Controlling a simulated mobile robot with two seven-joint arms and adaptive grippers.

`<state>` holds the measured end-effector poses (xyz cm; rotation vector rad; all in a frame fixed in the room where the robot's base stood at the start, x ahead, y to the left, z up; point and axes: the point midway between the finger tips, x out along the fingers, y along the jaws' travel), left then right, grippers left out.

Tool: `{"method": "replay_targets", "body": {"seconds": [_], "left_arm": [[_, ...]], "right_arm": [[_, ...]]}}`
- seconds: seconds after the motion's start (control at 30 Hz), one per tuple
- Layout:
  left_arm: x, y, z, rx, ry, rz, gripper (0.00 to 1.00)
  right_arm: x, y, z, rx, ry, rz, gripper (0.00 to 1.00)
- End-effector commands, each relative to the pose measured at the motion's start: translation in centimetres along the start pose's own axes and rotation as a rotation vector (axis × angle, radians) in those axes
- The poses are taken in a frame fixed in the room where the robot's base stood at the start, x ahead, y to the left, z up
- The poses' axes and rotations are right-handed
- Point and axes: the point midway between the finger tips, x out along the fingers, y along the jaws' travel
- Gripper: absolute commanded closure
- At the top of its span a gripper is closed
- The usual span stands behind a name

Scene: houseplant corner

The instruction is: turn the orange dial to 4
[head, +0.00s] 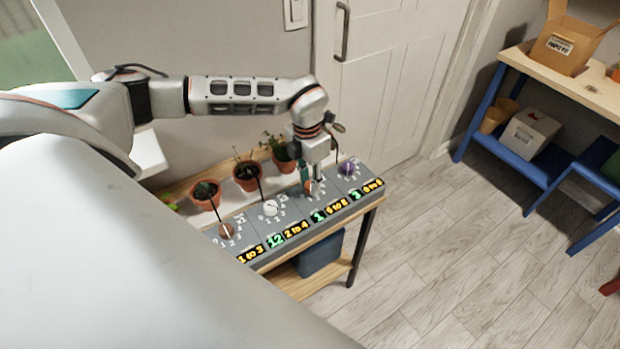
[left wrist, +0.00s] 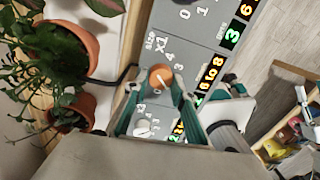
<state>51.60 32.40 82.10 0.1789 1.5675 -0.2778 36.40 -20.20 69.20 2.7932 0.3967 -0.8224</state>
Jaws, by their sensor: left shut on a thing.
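The orange dial (left wrist: 160,78) sits on a grey panel (left wrist: 180,50) with printed digits around it. My left gripper (left wrist: 174,87) is shut on this dial, a finger on either side. In the head view my left gripper (head: 313,188) points down onto the panel and hides most of the dial. A pale mark shows on the dial's face, but I cannot tell which digit it points to. Digits 3 and 4 are readable beside it in the left wrist view. My right gripper is not in view.
A white dial (head: 270,207) and a brown dial (head: 226,231) lie left of the gripper, a purple dial (head: 347,169) right. Potted plants (head: 247,176) stand behind the panel. Lit number displays (head: 318,216) run along its front. A blue bin (head: 320,254) is below.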

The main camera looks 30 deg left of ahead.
Motion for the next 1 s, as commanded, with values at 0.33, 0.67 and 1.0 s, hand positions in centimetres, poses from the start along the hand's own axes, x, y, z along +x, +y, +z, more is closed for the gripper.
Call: {"method": "replay_targets", "body": {"seconds": [0.33,0.67,1.0], "left_arm": [[0.00,-0.13,-0.09,-0.329,-0.021,-0.001,0.96],[0.07,-0.23,-0.11,-0.642,-0.040,0.000,0.96],[0.05,-0.36,-0.04,-0.964,-0.061,-0.001,0.96]], "right_arm": [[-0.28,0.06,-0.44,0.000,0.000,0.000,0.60],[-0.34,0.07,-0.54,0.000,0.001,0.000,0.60],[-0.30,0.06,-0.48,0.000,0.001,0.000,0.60]]}}
